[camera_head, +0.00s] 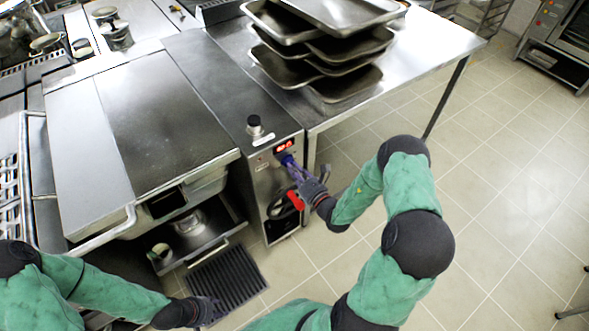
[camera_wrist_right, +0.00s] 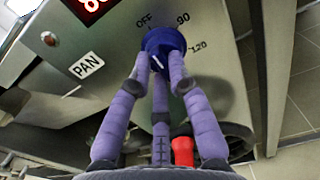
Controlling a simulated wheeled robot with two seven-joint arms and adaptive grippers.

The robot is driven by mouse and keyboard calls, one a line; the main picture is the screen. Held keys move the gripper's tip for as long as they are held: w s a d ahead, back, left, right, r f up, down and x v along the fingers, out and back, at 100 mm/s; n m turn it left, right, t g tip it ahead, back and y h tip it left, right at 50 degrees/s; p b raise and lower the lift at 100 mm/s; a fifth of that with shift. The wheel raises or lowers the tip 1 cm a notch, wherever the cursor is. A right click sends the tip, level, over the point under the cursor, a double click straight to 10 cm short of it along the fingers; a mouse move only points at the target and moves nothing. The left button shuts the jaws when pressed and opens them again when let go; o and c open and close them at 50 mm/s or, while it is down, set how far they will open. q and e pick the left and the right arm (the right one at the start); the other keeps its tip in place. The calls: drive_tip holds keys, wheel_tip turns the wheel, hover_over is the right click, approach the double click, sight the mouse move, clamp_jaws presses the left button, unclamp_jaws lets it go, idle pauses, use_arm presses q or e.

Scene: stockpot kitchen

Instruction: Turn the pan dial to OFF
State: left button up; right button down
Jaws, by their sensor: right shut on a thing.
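The blue pan dial (camera_wrist_right: 163,40) sits on the steel front panel, right of the "PAN" label (camera_wrist_right: 87,64). The marks OFF (camera_wrist_right: 143,20), 90 and 120 are printed around its upper and right side. My right gripper (camera_wrist_right: 160,65) has its purple fingers shut around the dial. In the head view my right gripper (camera_head: 290,164) reaches the dial below a red display. A short white line shows on the dial between the fingers; I cannot tell its exact setting. My left gripper (camera_head: 212,311) hangs low over the floor grate, its fingers too small to read.
The lit red display (camera_head: 284,146) is above the dial, and a red handle (camera_head: 296,201) is below it. A black knob (camera_head: 254,122) stands on the counter top. Stacked trays (camera_head: 325,50) lie on the steel table.

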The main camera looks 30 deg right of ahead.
idle(0.4)
drive_tip(key=c, duration=1.2)
unclamp_jaws()
drive_tip(key=shift+o, duration=0.2)
drive_tip(key=shift+s, duration=0.15)
drive_tip(key=s, duration=1.1)
drive_tip(key=shift+s+d, duration=0.4)
drive_tip(key=shift+d, duration=0.05)
drive_tip(key=shift+a, duration=0.1)
